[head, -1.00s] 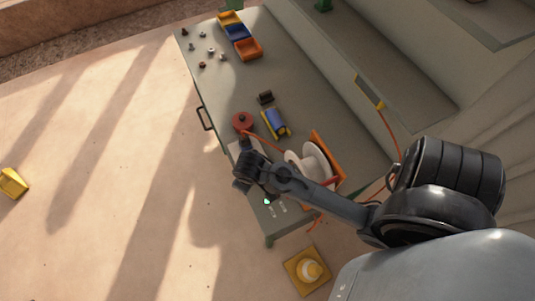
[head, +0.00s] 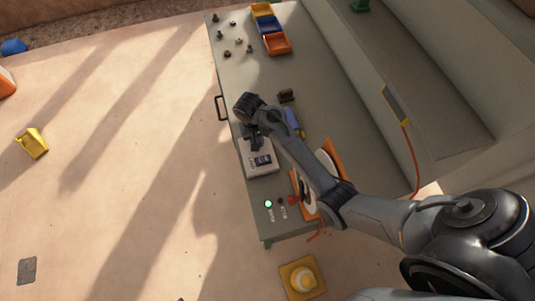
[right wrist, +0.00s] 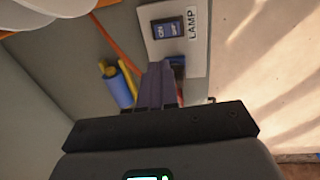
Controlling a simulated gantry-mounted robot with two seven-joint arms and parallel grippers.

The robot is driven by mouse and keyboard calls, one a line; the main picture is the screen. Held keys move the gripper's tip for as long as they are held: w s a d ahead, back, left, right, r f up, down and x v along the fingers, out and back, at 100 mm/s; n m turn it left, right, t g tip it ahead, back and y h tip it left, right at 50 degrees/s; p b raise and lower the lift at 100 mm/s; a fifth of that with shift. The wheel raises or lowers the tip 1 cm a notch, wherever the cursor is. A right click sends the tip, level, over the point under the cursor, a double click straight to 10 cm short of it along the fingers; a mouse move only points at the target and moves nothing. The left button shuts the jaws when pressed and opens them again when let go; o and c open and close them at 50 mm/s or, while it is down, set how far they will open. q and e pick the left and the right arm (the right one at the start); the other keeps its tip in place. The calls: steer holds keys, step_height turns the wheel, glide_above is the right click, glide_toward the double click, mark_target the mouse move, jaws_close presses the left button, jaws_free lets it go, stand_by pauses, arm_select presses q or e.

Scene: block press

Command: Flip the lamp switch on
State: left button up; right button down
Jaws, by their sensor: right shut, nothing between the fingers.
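A pale switch panel (head: 259,170) lies on the near-left edge of the grey bench. In the right wrist view the panel (right wrist: 196,45) carries a LAMP label and a blue rocker switch (right wrist: 167,30) with ON and OFF marks. A second blue part (right wrist: 178,66) on the panel is partly hidden by my fingers. My right gripper (head: 256,143) is at the panel's upper end. In the right wrist view its fingers (right wrist: 160,68) are shut and empty, below the rocker in the picture. I cannot tell whether they touch the panel. My left gripper is not in view.
A spool on an orange stand (head: 331,152) is partly behind my right arm. Coloured bins (head: 276,43) and small parts sit at the far end. A yellow-based dome (head: 303,279) stands on the floor.

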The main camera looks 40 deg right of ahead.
steer(key=shift+f, duration=0.1)
glide_toward(266, 158)
steer(key=f, duration=0.3)
steer(key=d+f, duration=0.1)
steer(key=f, duration=0.1)
steer(key=shift+s, duration=0.2)
steer(key=shift+f, duration=0.9)
